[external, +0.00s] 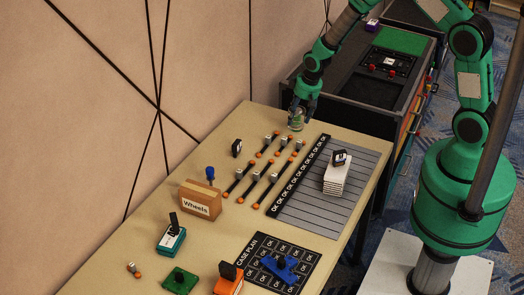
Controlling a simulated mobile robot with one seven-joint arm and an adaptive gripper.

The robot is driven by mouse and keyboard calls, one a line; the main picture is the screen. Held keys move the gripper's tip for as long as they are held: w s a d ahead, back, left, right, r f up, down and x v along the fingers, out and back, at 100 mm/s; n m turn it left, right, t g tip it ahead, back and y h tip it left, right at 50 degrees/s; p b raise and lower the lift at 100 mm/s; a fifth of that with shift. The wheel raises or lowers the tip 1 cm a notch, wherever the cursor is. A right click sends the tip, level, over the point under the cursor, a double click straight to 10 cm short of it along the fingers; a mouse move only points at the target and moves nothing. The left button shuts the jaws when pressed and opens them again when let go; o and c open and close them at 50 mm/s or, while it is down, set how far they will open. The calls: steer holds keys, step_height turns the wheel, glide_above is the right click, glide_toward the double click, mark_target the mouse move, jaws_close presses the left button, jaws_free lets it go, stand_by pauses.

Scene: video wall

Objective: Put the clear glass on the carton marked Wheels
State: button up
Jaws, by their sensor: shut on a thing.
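The brown carton marked Wheels (200,201) sits on the left part of the tan table, its white label facing the front. My gripper (297,118) is low over the far end of the table, pointing down. It is shut on the clear glass (296,125), which shows only as a small pale shape beneath the fingers. Whether the glass touches the table cannot be told. The carton is nearer the camera and to the left of my gripper. A blue knobbed thing (210,173) stands at the carton's back edge; whether it is on or behind it is unclear.
Several orange-ended bars (270,187) lie between gripper and carton. A white stack (336,177) with a dark item stands on the striped mat (318,211) at right. A teal box (171,239), green block (180,280) and orange block (229,280) stand in front.

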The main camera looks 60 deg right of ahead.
steer(key=w+a+r+n, duration=0.1)
steer(key=a+r, duration=0.1)
steer(key=a, duration=0.9)
steer(key=w+a+r+n, duration=0.1)
steer(key=w+a+r, duration=0.15)
steer(key=a, duration=0.85)
steer(key=s+a+r, duration=0.2)
steer(key=a, duration=0.6)
steer(key=s+a+r+n+p, duration=0.1)
steer(key=s+a, duration=0.1)
steer(key=a, duration=0.5)
steer(key=s+a+r+n+y+p, duration=0.1)
steer(key=s+a+r, duration=0.1)
steer(key=a, duration=0.6)
steer(key=shift+s+a+r, duration=0.25)
steer(key=shift+a+r, duration=0.1)
steer(key=shift+w, duration=0.1)
steer(key=b, duration=0.2)
glide_above(200, 189)
steer(key=shift+w+f, duration=0.1)
steer(key=shift+f, duration=0.65)
steer(key=shift+f, duration=0.1)
steer(key=shift+f+b, duration=0.3)
steer(key=shift+f, duration=1.35)
steer(key=shift+f, duration=0.15)
